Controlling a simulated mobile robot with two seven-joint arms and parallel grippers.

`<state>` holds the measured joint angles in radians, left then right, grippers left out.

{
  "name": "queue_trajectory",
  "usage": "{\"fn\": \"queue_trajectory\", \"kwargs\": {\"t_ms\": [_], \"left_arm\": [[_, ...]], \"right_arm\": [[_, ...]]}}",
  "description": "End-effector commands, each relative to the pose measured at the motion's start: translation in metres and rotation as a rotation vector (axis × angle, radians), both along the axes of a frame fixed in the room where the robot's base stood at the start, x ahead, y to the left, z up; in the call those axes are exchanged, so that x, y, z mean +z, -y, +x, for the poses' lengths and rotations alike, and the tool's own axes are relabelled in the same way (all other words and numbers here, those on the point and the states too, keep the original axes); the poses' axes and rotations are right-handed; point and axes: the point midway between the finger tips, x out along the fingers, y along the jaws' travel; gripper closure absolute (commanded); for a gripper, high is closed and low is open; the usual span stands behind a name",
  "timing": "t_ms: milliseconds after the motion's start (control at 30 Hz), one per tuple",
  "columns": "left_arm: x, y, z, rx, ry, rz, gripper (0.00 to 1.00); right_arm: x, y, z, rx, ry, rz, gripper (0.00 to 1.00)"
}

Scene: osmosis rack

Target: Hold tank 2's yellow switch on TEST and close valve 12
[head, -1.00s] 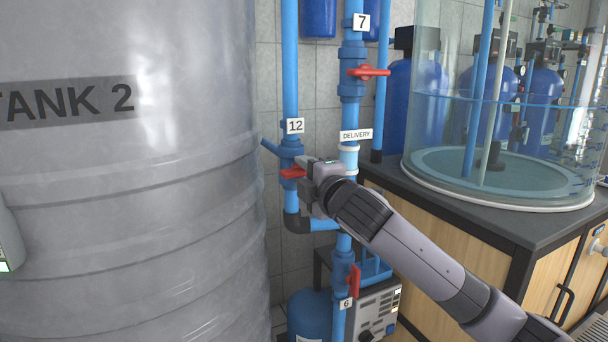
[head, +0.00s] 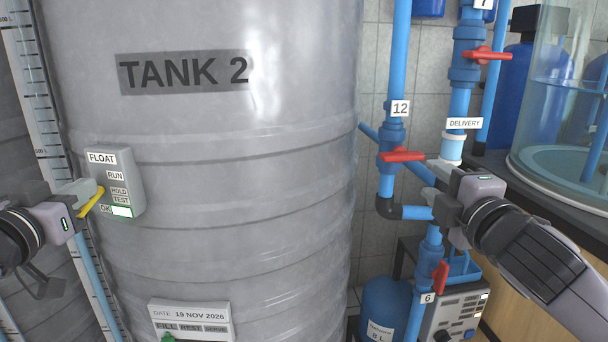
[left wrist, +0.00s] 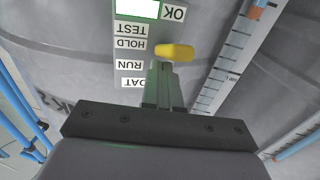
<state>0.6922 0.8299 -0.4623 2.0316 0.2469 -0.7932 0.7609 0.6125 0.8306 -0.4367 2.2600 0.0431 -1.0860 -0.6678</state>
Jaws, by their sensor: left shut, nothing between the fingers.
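The grey float switch box (head: 132,178) on tank 2 (head: 215,215) carries RUN, HOLD and TEST labels, top to bottom, and a lit OK panel. Its yellow switch (head: 92,201) slants down; it also shows in the left wrist view (left wrist: 174,52) beside HOLD and TEST. My left gripper (head: 84,190) is shut, its fingertips at the switch; I cannot tell whether they touch. Valve 12 (head: 390,142) has a red handle (head: 403,155), which lies roughly level across its upright blue pipe. My right gripper (head: 432,183) is open and empty, below and right of the handle.
Valve 7's red handle (head: 487,55) is level; valve 6's red handle (head: 440,277) is upright. The DELIVERY pipe (head: 451,150) runs close to my right gripper. A level gauge (head: 38,100) stands left of the float box. A record plate (head: 190,318) is low on the tank.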

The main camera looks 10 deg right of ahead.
Motion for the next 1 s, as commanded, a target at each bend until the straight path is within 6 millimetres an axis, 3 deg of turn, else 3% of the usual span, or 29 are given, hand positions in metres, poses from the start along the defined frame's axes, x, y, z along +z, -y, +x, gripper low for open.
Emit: {"fn": "queue_trajectory", "kwargs": {"t_ms": [467, 1000], "left_arm": [[-0.001, 0.000, 0.000, 0.001, -0.003, 0.000, 1.00], [0.042, 0.000, 0.000, 0.000, 0.001, -0.001, 1.00]], "right_arm": [[0.001, 0.000, -0.007, -0.001, 0.000, 0.000, 0.61], [0.036, 0.000, -0.007, 0.000, 0.000, 0.000, 0.61]]}}
